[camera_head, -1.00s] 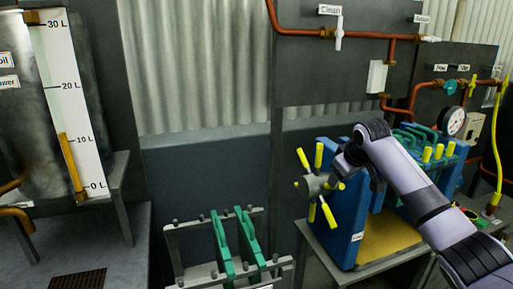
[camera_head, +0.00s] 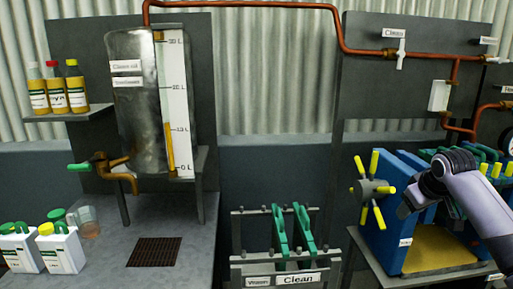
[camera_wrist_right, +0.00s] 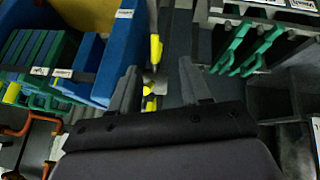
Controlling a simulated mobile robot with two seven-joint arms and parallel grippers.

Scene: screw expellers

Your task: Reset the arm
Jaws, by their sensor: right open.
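My right arm comes in from the right in the head view. Its gripper (camera_head: 404,208) is small there, in front of the blue press (camera_head: 384,235) and just right of the press's grey hub with yellow spokes (camera_head: 372,190). In the right wrist view, the two grey fingers of the gripper (camera_wrist_right: 158,82) are apart, with nothing held between them. The yellow spokes (camera_wrist_right: 155,50) show beyond the gap between the fingers; I cannot tell the exact distance. My left gripper is not in view.
A rack with green-handled plates (camera_head: 281,236) stands left of the press. A metal oil tank (camera_head: 133,125) with a litre scale stands farther left, above a bench with white jugs (camera_head: 62,249). Copper pipes (camera_head: 340,42) run along the back panel. The floor gap between bench and rack looks clear.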

